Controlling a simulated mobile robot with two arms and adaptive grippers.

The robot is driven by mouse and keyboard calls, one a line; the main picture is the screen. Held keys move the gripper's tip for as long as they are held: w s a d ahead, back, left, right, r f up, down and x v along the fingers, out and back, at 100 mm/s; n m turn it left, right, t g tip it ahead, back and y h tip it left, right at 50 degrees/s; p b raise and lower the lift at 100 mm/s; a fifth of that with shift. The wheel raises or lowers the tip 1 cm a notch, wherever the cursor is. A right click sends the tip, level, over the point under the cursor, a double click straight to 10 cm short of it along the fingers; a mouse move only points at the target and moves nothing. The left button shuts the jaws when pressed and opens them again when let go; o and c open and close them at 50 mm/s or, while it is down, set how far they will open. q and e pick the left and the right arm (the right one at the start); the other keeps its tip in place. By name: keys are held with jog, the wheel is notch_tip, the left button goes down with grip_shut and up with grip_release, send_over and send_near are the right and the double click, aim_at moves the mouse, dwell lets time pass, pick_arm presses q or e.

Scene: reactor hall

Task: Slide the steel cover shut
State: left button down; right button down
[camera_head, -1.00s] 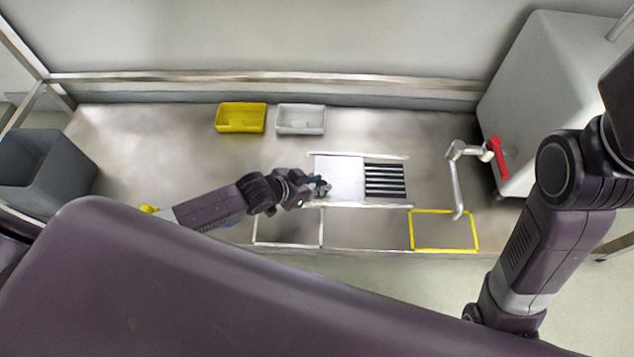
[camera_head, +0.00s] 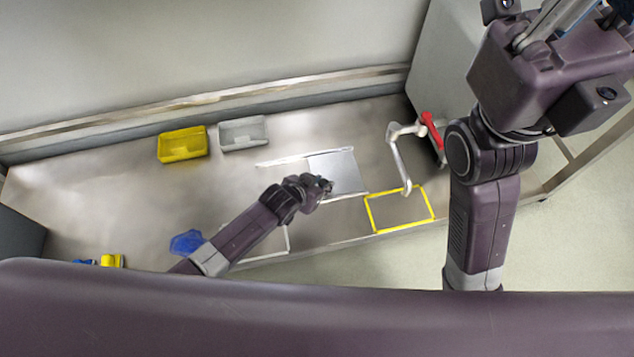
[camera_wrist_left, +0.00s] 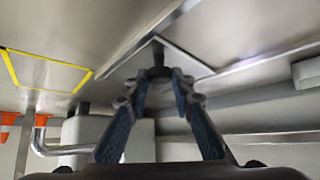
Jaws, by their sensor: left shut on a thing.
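The steel cover (camera_head: 343,168) is a flat grey plate between two pale rails on the bench. It lies at the right end of the rails, and no black striped opening shows. My left gripper (camera_head: 325,186) is at the cover's left, near side. In the left wrist view its fingers (camera_wrist_left: 158,72) close on a small dark knob (camera_wrist_left: 158,48); the fingertips hide part of it. My right arm shows at the right, but its gripper is out of view.
A yellow bin (camera_head: 183,146) and a grey bin (camera_head: 243,133) stand at the back. A bent pipe with a red handle (camera_head: 432,129) stands right of the cover. A yellow outlined square (camera_head: 399,228) lies near the front edge. A blue item (camera_head: 186,242) lies left of my left arm.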

pick_arm(q)
jog(key=shift+d+r, duration=0.1)
jog(key=shift+d, duration=0.1)
jog(key=c, duration=1.7)
grip_release()
jog(key=shift+d, duration=0.1)
jog(key=shift+s+a+r, duration=0.1)
jog(key=shift+s+a, duration=0.1)
jog(key=shift+a, duration=0.05)
jog(key=v, duration=1.1)
jog(key=shift+s+r, duration=0.1)
jog(key=shift+r, duration=0.05)
jog(key=shift+s, duration=0.1)
